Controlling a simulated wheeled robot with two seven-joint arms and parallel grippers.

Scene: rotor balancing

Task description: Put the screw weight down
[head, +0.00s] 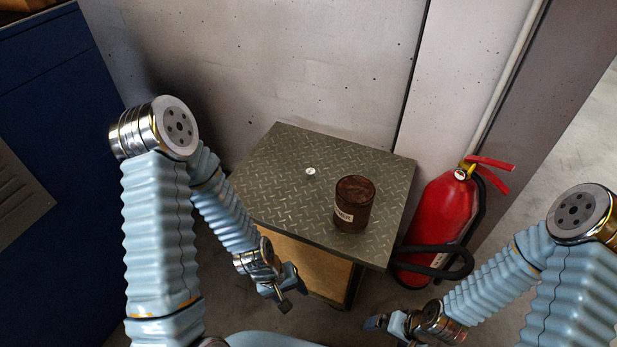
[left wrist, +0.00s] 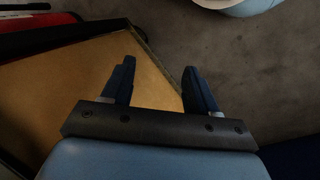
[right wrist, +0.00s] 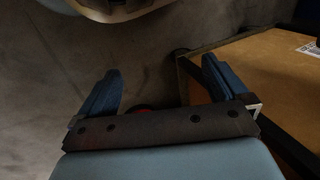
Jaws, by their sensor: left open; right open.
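A small, light round piece, which looks like the screw weight (head: 310,171), lies on the metal tread-plate table top (head: 270,200), left of a dark brown can. My left gripper (head: 284,299) is open and empty, low in front of the table's near left side. In the left wrist view its fingers (left wrist: 158,82) stand apart with the table's wooden side behind them. My right gripper (head: 385,325) is low, right of the table and in front of the fire extinguisher. In the right wrist view its fingers (right wrist: 160,88) are open with nothing between them.
The dark brown can (head: 354,204) with a white label stands on the table's right half. A red fire extinguisher (head: 440,220) with a black hose stands on the floor right of the table. A concrete wall (head: 270,60) is behind, a blue cabinet (head: 50,120) at left.

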